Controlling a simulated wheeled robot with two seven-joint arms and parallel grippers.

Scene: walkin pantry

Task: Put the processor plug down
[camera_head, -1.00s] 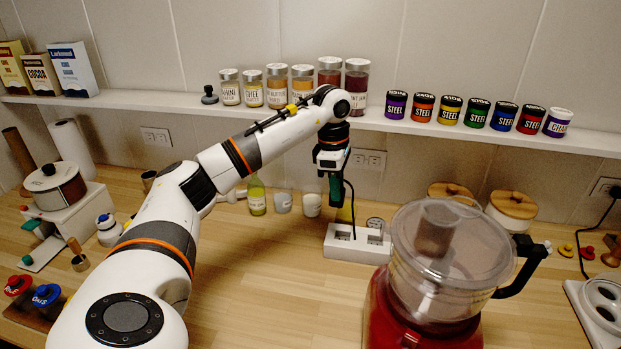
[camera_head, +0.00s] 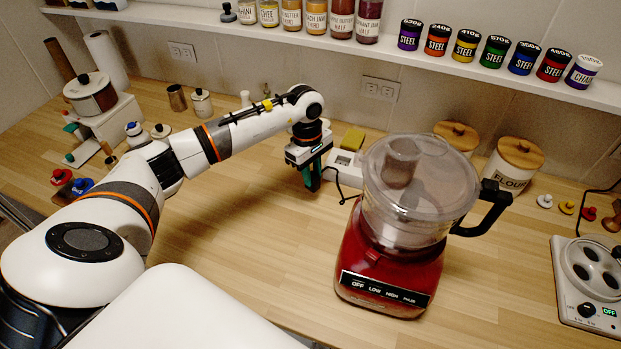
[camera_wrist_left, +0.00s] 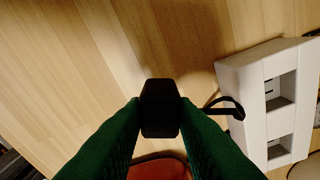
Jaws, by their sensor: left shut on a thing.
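My left gripper (camera_head: 312,188) is shut on the processor plug, a small black block (camera_wrist_left: 160,108) held between the green fingers in the left wrist view. In the head view the fingers point down over the wooden counter, just left of the white socket box (camera_head: 343,168), and hide the plug. Whether the plug touches the counter I cannot tell. A black cord runs from the gripper to the red food processor (camera_head: 390,262). The socket box also shows in the wrist view (camera_wrist_left: 240,85), right of the plug and apart from it, with open square recesses. My right gripper is not in view.
The wooden counter (camera_head: 250,235) is clear in front of and left of the gripper. A yellow sponge-like block (camera_head: 352,138) stands behind the socket box. Wooden-lidded canisters (camera_head: 513,160) stand behind the processor, and a hotplate (camera_head: 590,280) is at far right.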

